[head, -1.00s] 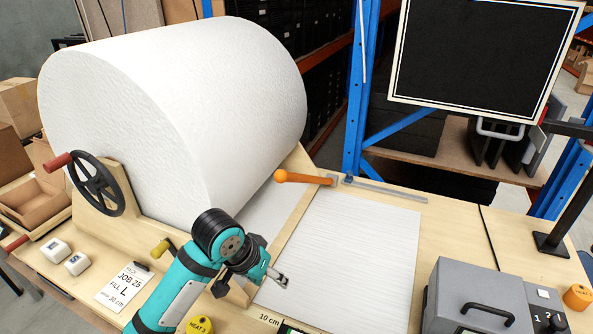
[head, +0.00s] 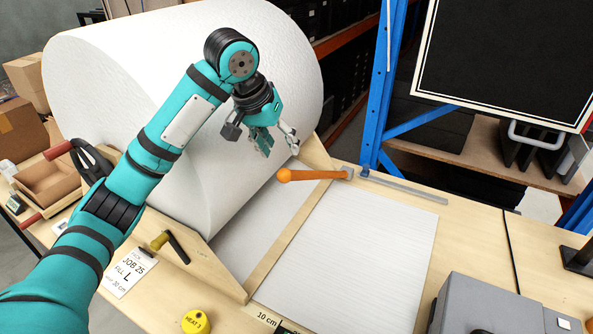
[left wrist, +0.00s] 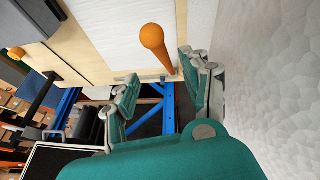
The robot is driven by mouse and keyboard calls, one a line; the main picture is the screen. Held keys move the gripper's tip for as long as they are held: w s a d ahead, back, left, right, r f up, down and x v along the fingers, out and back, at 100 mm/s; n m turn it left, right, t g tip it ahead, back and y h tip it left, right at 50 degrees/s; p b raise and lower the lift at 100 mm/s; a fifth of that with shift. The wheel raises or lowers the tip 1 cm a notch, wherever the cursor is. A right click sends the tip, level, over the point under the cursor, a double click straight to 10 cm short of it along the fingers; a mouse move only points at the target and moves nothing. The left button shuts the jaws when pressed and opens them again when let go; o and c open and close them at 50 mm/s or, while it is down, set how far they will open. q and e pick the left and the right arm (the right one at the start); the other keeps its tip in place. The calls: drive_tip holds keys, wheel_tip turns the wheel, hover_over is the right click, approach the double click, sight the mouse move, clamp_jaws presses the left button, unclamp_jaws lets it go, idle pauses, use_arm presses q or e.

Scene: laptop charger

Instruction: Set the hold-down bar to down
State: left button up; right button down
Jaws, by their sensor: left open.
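The orange handle (head: 312,175) sticks out to the left from a small metal mount (head: 348,172) at the far edge of the white sheet (head: 352,240). It looks like the lever of the hold-down bar; I cannot tell its exact tilt. A flat metal strip (head: 400,187) lies right of the mount. My left gripper (head: 280,150) is open and empty, above and just behind the handle's knob, apart from it. In the left wrist view the handle (left wrist: 158,48) shows beyond and between the open fingers (left wrist: 158,72). My right gripper is out of view.
The big white roll (head: 170,70) stands close beside my left gripper. A wooden strip (head: 285,238) runs along the sheet's left side. A grey box (head: 497,305) stands at front right, and a dark screen (head: 510,60) is at upper right.

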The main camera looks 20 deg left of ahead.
sight(296, 175)
use_arm(q)
drive_tip(key=p+x, duration=0.3)
drive_tip(key=x, duration=0.9)
drive_tip(key=shift+f, duration=0.15)
drive_tip(key=c, duration=0.9)
clamp_jaws()
